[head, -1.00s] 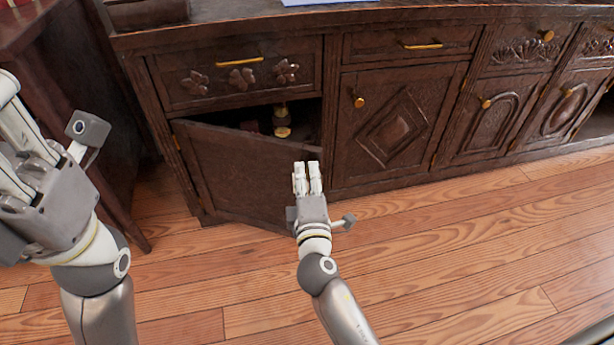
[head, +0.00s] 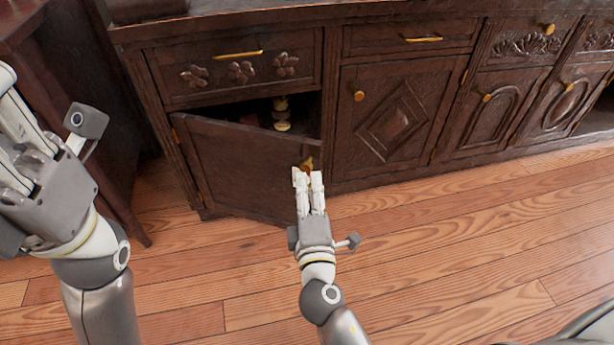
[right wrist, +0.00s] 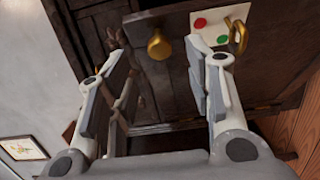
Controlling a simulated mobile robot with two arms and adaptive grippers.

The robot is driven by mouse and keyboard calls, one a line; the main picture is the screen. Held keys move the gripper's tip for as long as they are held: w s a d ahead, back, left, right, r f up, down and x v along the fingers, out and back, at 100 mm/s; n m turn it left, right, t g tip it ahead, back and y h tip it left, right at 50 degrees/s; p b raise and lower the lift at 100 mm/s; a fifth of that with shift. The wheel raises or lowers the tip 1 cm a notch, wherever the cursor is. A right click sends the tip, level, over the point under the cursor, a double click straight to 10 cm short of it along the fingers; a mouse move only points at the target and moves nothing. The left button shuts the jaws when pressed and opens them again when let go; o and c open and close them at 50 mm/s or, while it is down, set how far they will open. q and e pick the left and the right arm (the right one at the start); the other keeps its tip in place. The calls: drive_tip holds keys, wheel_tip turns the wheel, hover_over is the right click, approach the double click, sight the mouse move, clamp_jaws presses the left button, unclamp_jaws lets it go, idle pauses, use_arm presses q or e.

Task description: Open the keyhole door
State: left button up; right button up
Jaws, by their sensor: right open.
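A dark wooden door (head: 240,165) under the left drawer stands ajar, hinged at its left, with a dark gap above it. I see no clear keyhole on it in the head view. Its brass knob (head: 307,163) is by the free edge, just beyond the fingertips of my right gripper (head: 308,178). In the right wrist view a brass knob (right wrist: 159,46) shows between the spread fingers of this gripper (right wrist: 155,70), apart from them. The gripper is open and empty. My left gripper (head: 20,140) is at the left edge, partly cut off.
A white plate (right wrist: 212,28) with red and green dots and a brass loop (right wrist: 238,38) shows in the wrist view. A pale item (head: 281,113) stands inside the cabinet. A closed door (head: 395,125) is to the right. The wooden floor (head: 440,240) is clear.

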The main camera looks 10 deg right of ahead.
drive_tip(key=s, duration=0.4)
drive_tip(key=s+a, duration=0.1)
drive_tip(key=s, duration=0.1)
